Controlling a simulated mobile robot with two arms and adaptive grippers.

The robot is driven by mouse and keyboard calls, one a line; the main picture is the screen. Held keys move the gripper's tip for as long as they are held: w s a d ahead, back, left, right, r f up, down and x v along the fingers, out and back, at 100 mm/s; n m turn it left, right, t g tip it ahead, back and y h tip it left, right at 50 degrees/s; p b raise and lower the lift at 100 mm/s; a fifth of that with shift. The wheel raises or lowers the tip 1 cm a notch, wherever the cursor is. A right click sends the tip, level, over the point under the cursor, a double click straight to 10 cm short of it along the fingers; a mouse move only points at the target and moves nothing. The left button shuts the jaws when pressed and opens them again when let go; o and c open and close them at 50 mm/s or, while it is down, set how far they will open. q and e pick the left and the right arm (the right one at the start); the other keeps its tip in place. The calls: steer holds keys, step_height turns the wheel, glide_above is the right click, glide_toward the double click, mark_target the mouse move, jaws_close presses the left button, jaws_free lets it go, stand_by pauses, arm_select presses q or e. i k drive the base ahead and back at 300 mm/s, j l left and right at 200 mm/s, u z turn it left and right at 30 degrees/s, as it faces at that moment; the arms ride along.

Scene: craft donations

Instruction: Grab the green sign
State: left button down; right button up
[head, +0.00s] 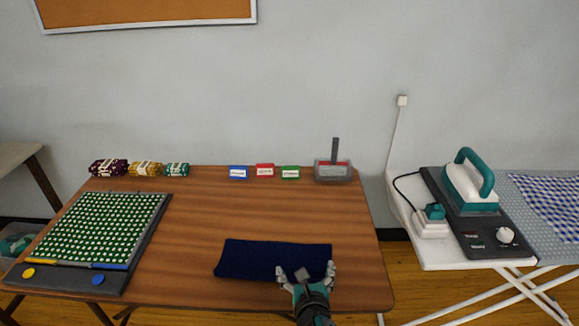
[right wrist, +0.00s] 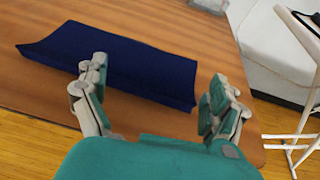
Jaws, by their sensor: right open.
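The green sign (head: 290,172) is a small block with a white label. It stands at the back of the wooden table, right of the red sign (head: 265,170) and blue sign (head: 238,172). My right gripper (head: 306,272) is open and empty at the front of the table, by the right part of the dark blue cloth (head: 250,258). The cloth also shows beyond the spread fingers of my right gripper (right wrist: 155,95) in the right wrist view. The green sign is well beyond the gripper and does not show in the right wrist view. My left gripper is not in view.
A grey holder with an upright handle (head: 333,172) stands just right of the green sign. Rolled fabric bundles (head: 145,168) and a green patterned board (head: 100,228) are at left. An ironing board with an iron (head: 472,185) is at right. The table's middle (head: 230,210) is clear.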

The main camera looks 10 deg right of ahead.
mark_target(291, 172)
steer(key=i+l, duration=0.1)
steer(key=i, duration=0.45)
steer(key=i+l, duration=0.1)
steer(key=i, duration=0.45)
